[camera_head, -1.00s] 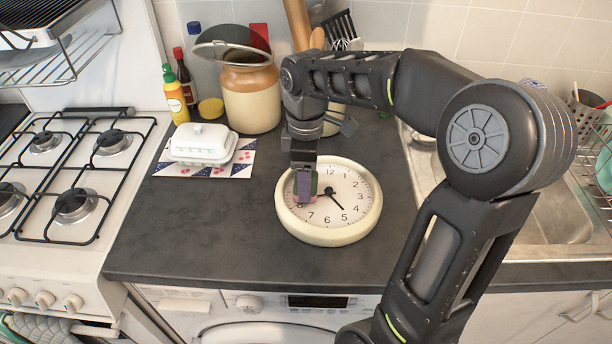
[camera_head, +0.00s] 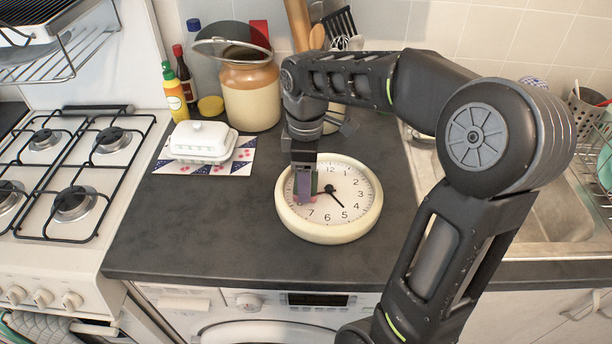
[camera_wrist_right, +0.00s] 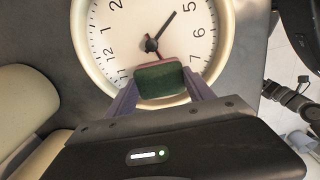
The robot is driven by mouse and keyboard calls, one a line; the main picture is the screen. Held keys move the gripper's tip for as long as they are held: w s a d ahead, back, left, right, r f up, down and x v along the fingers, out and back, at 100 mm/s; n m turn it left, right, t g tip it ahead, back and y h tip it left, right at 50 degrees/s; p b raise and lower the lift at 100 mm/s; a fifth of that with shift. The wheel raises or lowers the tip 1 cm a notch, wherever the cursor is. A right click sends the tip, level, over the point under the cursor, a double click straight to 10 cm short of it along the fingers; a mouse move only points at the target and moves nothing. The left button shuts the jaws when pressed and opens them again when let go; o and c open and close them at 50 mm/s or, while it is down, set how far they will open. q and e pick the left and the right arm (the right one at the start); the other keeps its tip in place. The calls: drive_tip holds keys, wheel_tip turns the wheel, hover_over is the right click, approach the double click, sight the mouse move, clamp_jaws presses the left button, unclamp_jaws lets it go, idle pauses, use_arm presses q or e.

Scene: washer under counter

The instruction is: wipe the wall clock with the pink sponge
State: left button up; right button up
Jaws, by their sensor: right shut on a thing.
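The wall clock (camera_head: 348,218) lies flat, face up, on the dark counter, with a cream rim and white dial; it also shows in the right wrist view (camera_wrist_right: 190,32). My right gripper (camera_head: 304,198) is over the left part of the dial, pointing down. It is shut on the pink sponge (camera_head: 312,199), which has a green side facing the camera in the right wrist view (camera_wrist_right: 160,80). The sponge is at the dial and appears to touch it, though the contact itself is hard to see. My left gripper is not in view.
A white butter dish (camera_head: 202,141) on a patterned mat, a brown-cream jar (camera_head: 250,95) and bottles stand at the back left. The gas hob (camera_head: 75,170) is left, the sink (camera_head: 560,215) right. The counter in front of the clock is clear.

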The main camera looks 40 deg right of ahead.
drive_tip(key=shift+w+d, duration=0.1)
drive_tip(key=shift+w+d, duration=0.4)
drive_tip(key=shift+w, duration=0.05)
drive_tip(key=shift+s+a, duration=0.15)
drive_tip(key=shift+s+a+f, duration=0.15)
drive_tip(key=shift+s+a, duration=0.7)
drive_tip(key=shift+s, duration=0.15)
drive_tip(key=shift+w, duration=0.1)
drive_tip(key=shift+w+d, duration=0.25)
drive_tip(key=shift+d, duration=0.05)
drive_tip(key=shift+w+d+p, duration=0.45)
drive_tip(key=shift+w+d, duration=0.25)
drive_tip(key=shift+w, duration=0.05)
drive_tip(key=shift+a, duration=0.1)
